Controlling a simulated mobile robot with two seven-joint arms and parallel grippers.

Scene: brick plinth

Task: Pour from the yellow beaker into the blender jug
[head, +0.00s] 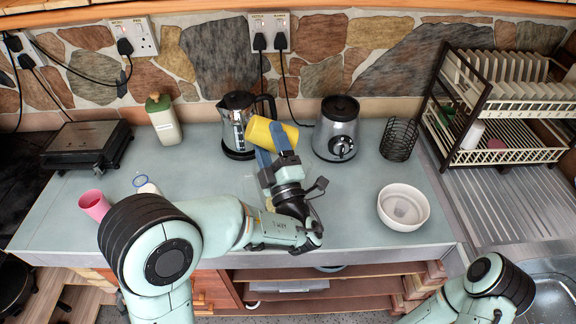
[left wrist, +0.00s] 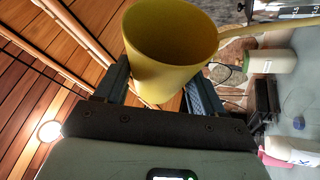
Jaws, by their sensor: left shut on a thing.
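My left gripper (head: 277,148) is shut on the yellow beaker (head: 262,132) and holds it above the counter, in front of the kettle. The beaker is tilted well over, nearly on its side in the head view. It also fills the upper middle of the left wrist view (left wrist: 168,60), between the two fingers; its contents cannot be made out. The silver blender (head: 338,128), with a dark top and a front dial, stands at the back, right of the beaker and apart from it. Its jug's inside is not visible. My right gripper is out of view.
A kettle (head: 233,125) stands just behind the beaker. A black wire holder (head: 399,139), white bowl (head: 403,207) and dish rack (head: 508,156) are to the right. A pink cup (head: 94,205), bottle (head: 163,119) and black grill (head: 86,146) are left. The counter before the blender is clear.

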